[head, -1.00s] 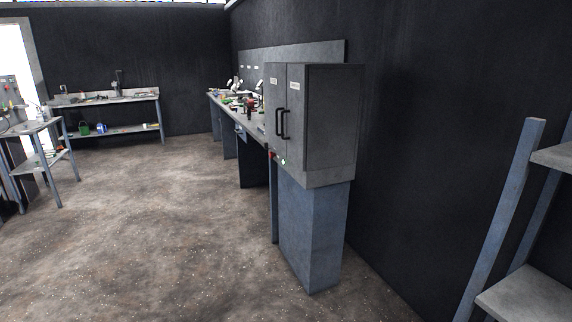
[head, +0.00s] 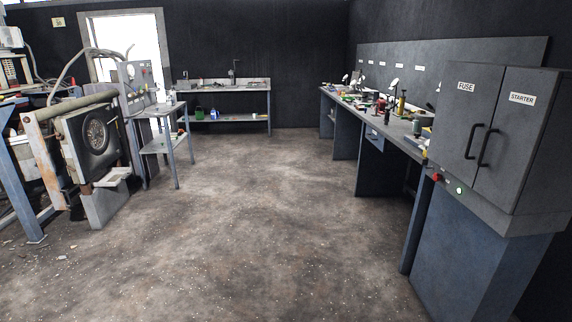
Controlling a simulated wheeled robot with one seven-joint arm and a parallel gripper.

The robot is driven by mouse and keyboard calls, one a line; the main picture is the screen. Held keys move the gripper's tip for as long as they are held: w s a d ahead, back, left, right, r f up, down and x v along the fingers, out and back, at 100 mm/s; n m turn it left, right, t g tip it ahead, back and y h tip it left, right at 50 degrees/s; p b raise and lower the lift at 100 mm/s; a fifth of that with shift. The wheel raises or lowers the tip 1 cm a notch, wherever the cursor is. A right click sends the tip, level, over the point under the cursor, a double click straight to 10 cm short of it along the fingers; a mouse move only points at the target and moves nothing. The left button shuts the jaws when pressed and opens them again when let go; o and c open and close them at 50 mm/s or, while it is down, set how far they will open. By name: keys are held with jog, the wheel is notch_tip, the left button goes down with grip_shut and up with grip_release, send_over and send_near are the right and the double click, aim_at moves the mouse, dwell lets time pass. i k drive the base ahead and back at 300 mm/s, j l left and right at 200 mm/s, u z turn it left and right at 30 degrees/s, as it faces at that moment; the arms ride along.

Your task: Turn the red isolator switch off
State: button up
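A small red part (head: 437,177), which may be the red isolator switch, sits at the lower left edge of the grey cabinet (head: 530,150) on the right. A small lit green-white light (head: 459,190) is beside it. The red part is too small to tell its position. The cabinet has two shut doors, labelled FUSE (head: 466,87) and STARTER (head: 521,99), with black handles. A grey control panel (head: 140,76) at the left also carries small coloured parts, too small to make out. My gripper is not in view.
A long workbench (head: 372,122) with tools runs along the right wall behind the cabinet. A machine with a round wheel (head: 95,136) and a small table (head: 160,109) stand at the left. Another bench (head: 225,83) is at the back. The middle floor (head: 250,220) is clear.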

aim_at(437, 177)
jog(key=i+u, duration=0.2)
jog(key=i, duration=1.65)
jog(key=i+z, duration=0.2)
jog(key=i, duration=0.25)
jog(key=i+j+z, duration=0.2)
jog(key=i, duration=0.2)
jog(key=i+j+z, duration=0.2)
jog(key=i, duration=0.2)
jog(key=i+j+z, duration=0.25)
jog(key=i, duration=0.2)
jog(key=i+j+z, duration=0.7)
jog(key=i+j, duration=0.05)
jog(key=j, duration=0.1)
